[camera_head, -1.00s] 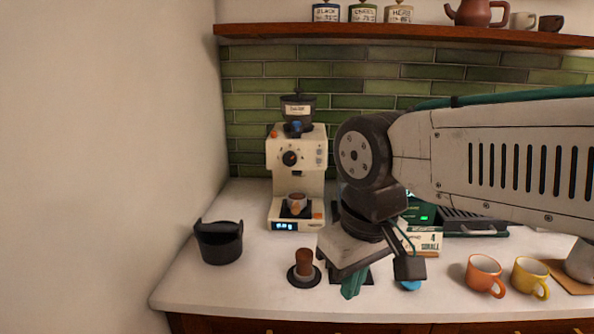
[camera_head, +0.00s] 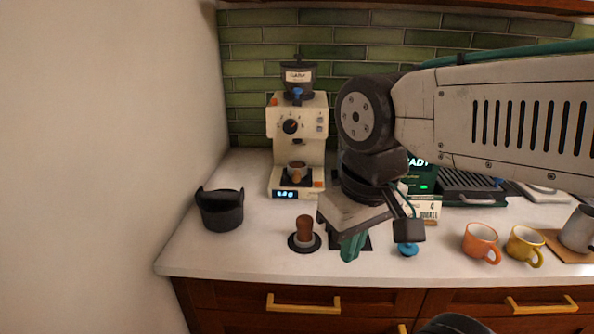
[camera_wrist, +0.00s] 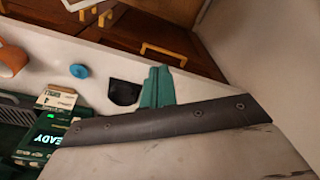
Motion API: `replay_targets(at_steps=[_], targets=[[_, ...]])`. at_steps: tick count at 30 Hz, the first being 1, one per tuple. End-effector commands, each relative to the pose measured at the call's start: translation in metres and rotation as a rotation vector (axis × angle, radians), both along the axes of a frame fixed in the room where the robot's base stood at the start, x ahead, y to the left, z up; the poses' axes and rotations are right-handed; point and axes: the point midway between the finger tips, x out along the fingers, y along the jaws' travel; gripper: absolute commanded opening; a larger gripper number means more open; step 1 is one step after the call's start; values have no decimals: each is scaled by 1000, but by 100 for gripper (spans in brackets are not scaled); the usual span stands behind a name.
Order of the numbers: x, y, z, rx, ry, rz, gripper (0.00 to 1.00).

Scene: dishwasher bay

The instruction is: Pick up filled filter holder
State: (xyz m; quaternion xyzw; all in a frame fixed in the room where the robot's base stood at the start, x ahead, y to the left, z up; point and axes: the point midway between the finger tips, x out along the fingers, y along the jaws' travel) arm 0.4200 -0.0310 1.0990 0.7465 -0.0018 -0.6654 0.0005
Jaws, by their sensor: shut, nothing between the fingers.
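The filter holder (camera_head: 297,171) sits on the dark rest at the foot of the cream grinder (camera_head: 289,145). Its round top looks brown inside, and it is too small to tell its fill level exactly. My gripper (camera_head: 350,247) points down with green fingers, over the counter to the right and in front of the grinder. The fingers are together and empty. In the wrist view my gripper (camera_wrist: 157,87) shows against a dark mat (camera_wrist: 124,92), and the filter holder is not seen.
A tamper (camera_head: 304,230) stands on a round dark base. A black knock bin (camera_head: 221,211) is at the left. A blue knob-like item (camera_head: 407,249) lies right of my gripper. Orange (camera_head: 481,240) and yellow (camera_head: 525,244) cups stand at the right. The counter's front left is clear.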

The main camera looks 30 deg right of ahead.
Motion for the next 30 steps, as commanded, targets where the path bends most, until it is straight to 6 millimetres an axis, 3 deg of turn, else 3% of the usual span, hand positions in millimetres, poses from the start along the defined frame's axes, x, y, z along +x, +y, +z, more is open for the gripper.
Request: replay_targets(at_steps=[6, 11, 12, 16, 20, 23, 26, 30], targets=[[0, 0, 0, 0, 0, 0, 0], [2, -6, -4, 1, 21, -32, 44], [3, -10, -8, 1, 44, -55, 49], [22, -20, -20, 70, 125, -172, 49], [68, -23, -31, 249, 137, -305, 49], [114, -32, -39, 399, 89, -405, 49], [166, -54, -47, 539, -6, -517, 49], [240, -103, -54, 675, -204, -672, 49]])
